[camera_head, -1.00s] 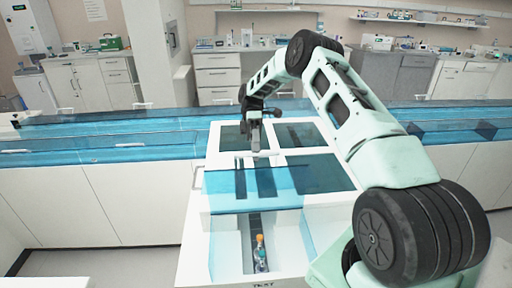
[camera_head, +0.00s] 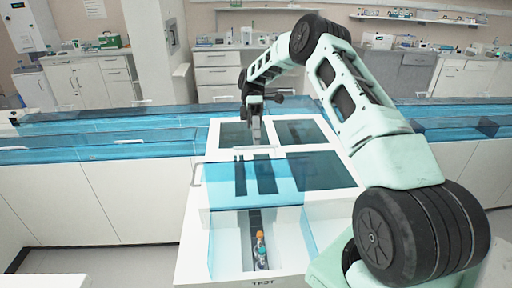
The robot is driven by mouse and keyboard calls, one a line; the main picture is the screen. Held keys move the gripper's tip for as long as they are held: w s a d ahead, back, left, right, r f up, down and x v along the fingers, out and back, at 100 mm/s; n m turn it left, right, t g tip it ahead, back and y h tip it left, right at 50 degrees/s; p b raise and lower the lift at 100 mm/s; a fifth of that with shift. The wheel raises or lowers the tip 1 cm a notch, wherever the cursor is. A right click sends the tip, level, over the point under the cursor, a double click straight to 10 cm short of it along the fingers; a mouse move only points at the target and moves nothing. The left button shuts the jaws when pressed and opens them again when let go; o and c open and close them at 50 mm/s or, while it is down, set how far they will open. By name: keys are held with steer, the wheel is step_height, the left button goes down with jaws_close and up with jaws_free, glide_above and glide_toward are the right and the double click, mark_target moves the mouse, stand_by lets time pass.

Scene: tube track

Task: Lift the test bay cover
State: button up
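The test bay is a long white box (camera_head: 187,262) with lettering, partly legible as "TEST", on its front edge. A see-through blue cover (camera_head: 225,196) spans its near part, with a blue side panel at the right. A pale bar-like handle (camera_head: 246,148) shows at the cover's far side. My gripper (camera_head: 257,140) points down at this bar, its tips at or just above it. The fingers are small and seen nearly edge-on, so whether they grip the bar is unclear. A tube with an orange cap (camera_head: 260,236) stands in the open front slot.
Dark panes (camera_head: 298,132) lie in the box top behind the cover. A blue-covered track (camera_head: 100,150) runs left and right on white cabinets (camera_head: 130,205). Cabinets with lab items line the back wall.

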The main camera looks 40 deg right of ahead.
step_height(320, 180, up, 6)
steer(key=shift+a+r, duration=0.15)
steer(key=shift+r, duration=0.1)
stand_by(0.6)
